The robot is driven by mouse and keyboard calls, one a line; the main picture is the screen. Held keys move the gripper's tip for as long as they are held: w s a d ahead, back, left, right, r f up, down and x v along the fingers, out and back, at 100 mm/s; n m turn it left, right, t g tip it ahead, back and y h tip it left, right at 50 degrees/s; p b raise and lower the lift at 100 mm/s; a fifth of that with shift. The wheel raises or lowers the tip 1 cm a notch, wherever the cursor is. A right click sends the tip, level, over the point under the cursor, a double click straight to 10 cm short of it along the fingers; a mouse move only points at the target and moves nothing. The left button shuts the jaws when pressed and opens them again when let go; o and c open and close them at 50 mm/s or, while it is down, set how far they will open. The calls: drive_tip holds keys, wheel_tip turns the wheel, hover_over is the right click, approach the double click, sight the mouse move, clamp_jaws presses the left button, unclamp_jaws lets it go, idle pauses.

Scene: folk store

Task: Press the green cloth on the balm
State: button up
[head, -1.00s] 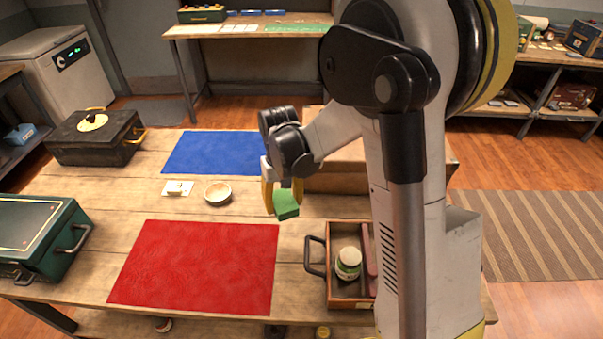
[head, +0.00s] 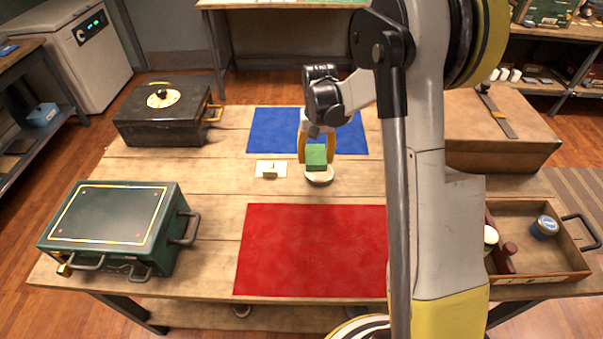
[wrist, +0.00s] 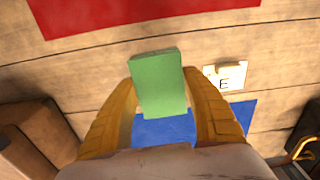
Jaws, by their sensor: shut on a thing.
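My gripper (head: 316,150) is shut on the green cloth (head: 316,160), a small folded block, over the far middle of the wooden table. In the wrist view the cloth (wrist: 160,84) sits between the yellow fingers. A shallow round dish (head: 320,180), perhaps the balm, shows just below the cloth in the head view. Whether cloth and dish touch cannot be told. The dish is hidden in the wrist view. Two jars lie in the wooden tray at right: a blue one (head: 545,227) and a partly hidden white-lidded one (head: 491,236).
A white card with a small block (head: 270,169) lies left of the dish. A blue mat (head: 270,130) is behind, a red mat (head: 310,250) in front. A green toolbox (head: 115,225), a black box (head: 165,115) and a wooden tray (head: 540,277) stand around the edges.

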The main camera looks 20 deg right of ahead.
sight(321, 148)
drive_tip(key=shift+w+d+f+m, duration=0.25)
drive_tip(key=shift+w+d, duration=0.25)
drive_tip(key=shift+d, duration=0.15)
drive_tip(key=shift+w+d+f+m, duration=0.1)
drive_tip(key=shift+w+d+m, duration=0.15)
drive_tip(key=shift+w+d, duration=0.3)
drive_tip(key=shift+s+f+b, duration=0.15)
drive_tip(key=shift+f+b, duration=1.75)
drive_tip(key=shift+f, duration=1)
drive_tip(key=shift+f+b, duration=0.5)
drive_tip(key=shift+f, duration=0.05)
drive_tip(key=shift+r+p, duration=2.2)
drive_tip(key=shift+r, duration=1.4)
